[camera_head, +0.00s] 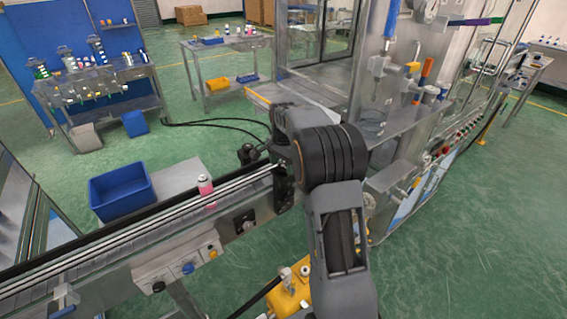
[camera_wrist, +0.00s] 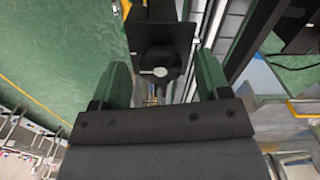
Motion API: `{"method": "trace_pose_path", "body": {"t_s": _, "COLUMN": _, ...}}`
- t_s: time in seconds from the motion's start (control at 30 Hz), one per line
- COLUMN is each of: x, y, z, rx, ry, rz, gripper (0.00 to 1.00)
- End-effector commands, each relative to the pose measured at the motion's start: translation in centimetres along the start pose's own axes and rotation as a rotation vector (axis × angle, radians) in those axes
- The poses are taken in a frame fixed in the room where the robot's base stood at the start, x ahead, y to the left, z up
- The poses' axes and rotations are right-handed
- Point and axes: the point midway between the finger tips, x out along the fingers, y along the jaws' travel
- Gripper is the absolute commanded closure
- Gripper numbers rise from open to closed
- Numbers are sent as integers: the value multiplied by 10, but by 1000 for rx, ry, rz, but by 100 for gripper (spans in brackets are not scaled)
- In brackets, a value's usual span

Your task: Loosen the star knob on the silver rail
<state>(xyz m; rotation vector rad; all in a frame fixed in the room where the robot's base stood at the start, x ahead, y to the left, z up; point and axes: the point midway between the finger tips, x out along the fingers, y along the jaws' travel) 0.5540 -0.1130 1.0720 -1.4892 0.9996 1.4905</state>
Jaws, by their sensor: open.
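In the wrist view a dark star knob (camera_wrist: 158,62) with a pale round centre lies between the two fingers of my gripper (camera_wrist: 161,70). The gripper is open, with a visible gap on each side of the knob. I cannot tell how far the knob is below the fingertips. Silver rails (camera_wrist: 205,40) run past just right of the knob. In the head view the silver rails (camera_head: 120,239) run along the conveyor to my arm. A black knob-like part (camera_head: 247,154) shows beside the conveyor's end; I cannot tell if it is the same knob. My arm hides much of this area.
A pink-and-white can (camera_head: 205,187) stands on the conveyor. A blue bin (camera_head: 121,190) is behind it. The machine frame (camera_head: 395,150) rises close right of my arm. A yellow unit (camera_head: 290,296) is low in front. Open green floor lies at the right.

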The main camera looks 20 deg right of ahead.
Motion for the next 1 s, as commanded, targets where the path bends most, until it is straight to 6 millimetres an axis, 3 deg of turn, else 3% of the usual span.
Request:
{"method": "trace_pose_path", "body": {"t_s": 0.27, "x": 1, "y": 0, "z": 0, "rx": 0, "ry": 0, "rz": -1, "gripper": 30}}
{"method": "trace_pose_path", "body": {"t_s": 0.8, "x": 1, "y": 0, "z": 0, "rx": 0, "ry": 1, "rz": -1, "gripper": 80}}
{"method": "trace_pose_path", "body": {"t_s": 1.0, "x": 0, "y": 0, "z": 0, "rx": -20, "ry": 1, "rz": -1, "gripper": 80}}
